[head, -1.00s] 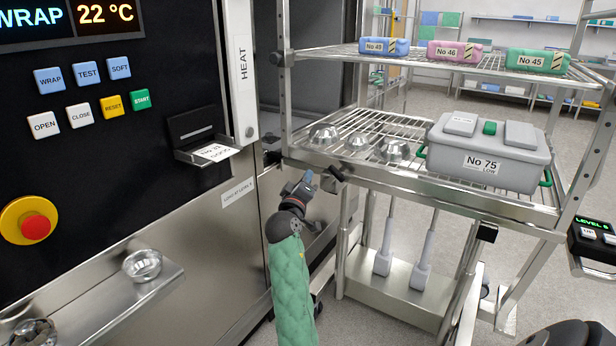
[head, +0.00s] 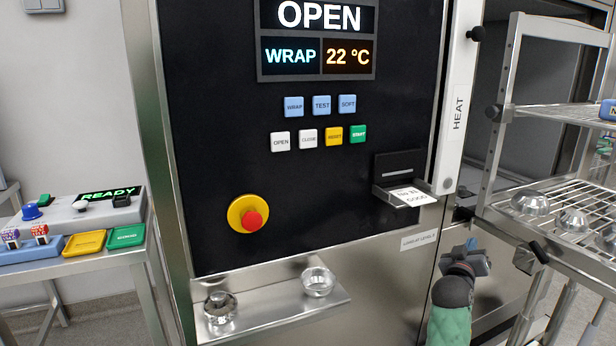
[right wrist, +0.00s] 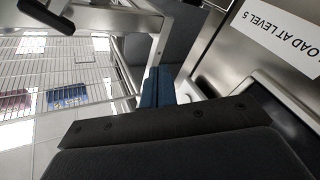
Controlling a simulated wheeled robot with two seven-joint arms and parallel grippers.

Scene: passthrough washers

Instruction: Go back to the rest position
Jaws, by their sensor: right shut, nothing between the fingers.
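My right gripper (head: 468,248) is shut and empty, at the end of my green-sleeved arm in the head view. It is in front of the steel lower front of the washer, below and right of the "load at level 5" label (head: 420,240) and left of the rack's corner. In the right wrist view its blue fingers (right wrist: 158,88) are together with nothing between them. The label (right wrist: 278,36) shows there upside down, close by on the right. My left gripper is not in view.
The wire-shelf rack (head: 545,112) with metal bowls stands close on the right. The washer's button panel (head: 320,122) reads OPEN above it. A steel ledge (head: 270,312) with two metal cups juts out at lower middle. A side table (head: 75,262) stands at left.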

